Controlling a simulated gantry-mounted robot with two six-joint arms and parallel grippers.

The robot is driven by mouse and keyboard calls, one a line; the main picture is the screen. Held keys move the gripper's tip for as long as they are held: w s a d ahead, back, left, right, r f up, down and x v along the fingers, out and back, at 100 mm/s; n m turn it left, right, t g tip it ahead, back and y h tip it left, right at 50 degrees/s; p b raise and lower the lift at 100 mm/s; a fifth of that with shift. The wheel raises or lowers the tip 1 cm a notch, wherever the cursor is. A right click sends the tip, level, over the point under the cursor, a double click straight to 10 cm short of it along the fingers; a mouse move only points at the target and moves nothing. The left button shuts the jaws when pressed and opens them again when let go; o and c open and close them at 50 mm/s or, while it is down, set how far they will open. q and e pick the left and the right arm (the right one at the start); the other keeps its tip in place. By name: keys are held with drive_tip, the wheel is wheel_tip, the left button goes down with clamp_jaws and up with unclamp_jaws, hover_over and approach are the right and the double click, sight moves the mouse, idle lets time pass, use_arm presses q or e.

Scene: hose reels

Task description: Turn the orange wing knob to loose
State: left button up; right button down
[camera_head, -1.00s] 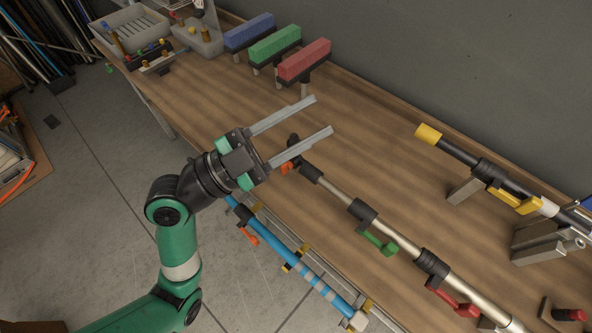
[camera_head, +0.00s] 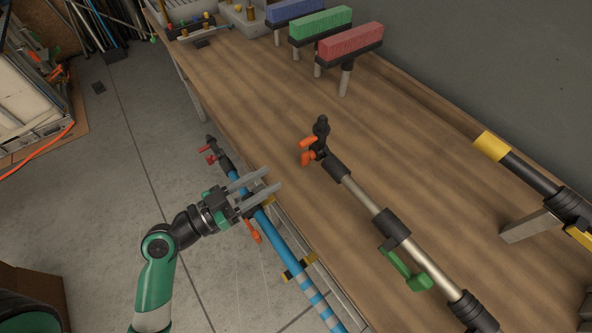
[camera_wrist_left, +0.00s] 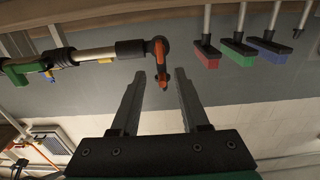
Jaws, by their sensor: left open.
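My left gripper (camera_head: 274,179) is open and empty. It is to the left of and below the knob in the head view, apart from it, with its fingers pointing toward the bench edge. My right gripper is not in view.
A blue pole (camera_head: 284,242) with an orange lever (camera_head: 252,231) runs along the bench front, close to my left gripper. A green lever (camera_head: 404,268) is on the telescopic pole. Blue, green and red brushes (camera_head: 349,43) stand at the back. The bench (camera_head: 400,115) between is clear.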

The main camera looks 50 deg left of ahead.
sight(301, 160)
use_arm(q)
drive_tip(key=w, duration=0.5)
drive_tip(key=w+p, duration=0.1)
drive_tip(key=w, duration=0.2)
drive_tip(key=shift+w+d, duration=0.3)
drive_tip(key=shift+w, duration=0.05)
drive_tip(key=shift+c, duration=0.3)
clamp_jaws()
